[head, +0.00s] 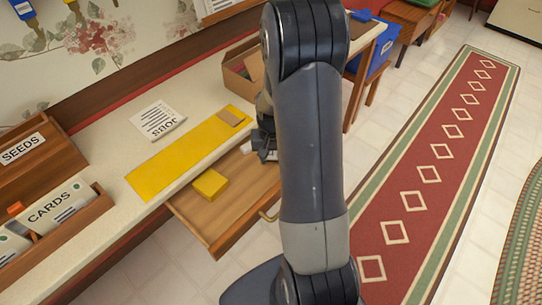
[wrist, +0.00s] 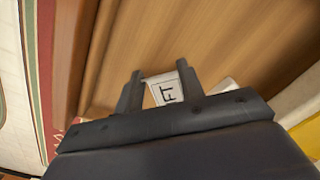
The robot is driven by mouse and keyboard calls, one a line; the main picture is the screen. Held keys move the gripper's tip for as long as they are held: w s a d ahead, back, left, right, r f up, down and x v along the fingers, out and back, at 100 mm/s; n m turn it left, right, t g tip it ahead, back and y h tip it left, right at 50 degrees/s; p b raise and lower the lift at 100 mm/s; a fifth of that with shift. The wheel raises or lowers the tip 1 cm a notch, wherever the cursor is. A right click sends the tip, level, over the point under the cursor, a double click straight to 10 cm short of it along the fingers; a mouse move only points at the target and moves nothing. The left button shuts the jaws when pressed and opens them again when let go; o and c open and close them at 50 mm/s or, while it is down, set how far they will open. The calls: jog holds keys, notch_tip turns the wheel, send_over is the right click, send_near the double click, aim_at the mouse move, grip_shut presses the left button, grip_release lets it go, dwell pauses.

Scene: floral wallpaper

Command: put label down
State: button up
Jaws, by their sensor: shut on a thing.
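My gripper (wrist: 160,78) is shut on a small white label (wrist: 166,93) in the wrist view. The label has dark letters, of which "FT" can be read; the rest is hidden by the gripper. In the head view my gripper (head: 263,145) is over the back right of the open wooden drawer (head: 243,190), mostly hidden behind my arm. Wood fills much of the wrist view beyond the fingers. I cannot tell whether the label touches it.
A yellow block (head: 210,184) lies in the drawer. On the counter are a yellow mat (head: 172,165), a "JOBS" paper (head: 158,120) and a cardboard box (head: 239,82). A "CARDS" box (head: 80,232) stands at left. A red runner (head: 425,200) covers floor at right.

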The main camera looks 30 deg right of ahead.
jog(key=shift+f, duration=0.2)
jog(key=o, duration=0.9)
jog(key=shift+r, duration=0.1)
jog(key=shift+o, duration=0.2)
notch_tip(320, 180, up, 12)
jog(key=shift+r+p, duration=0.15)
jog(key=shift+p, duration=0.25)
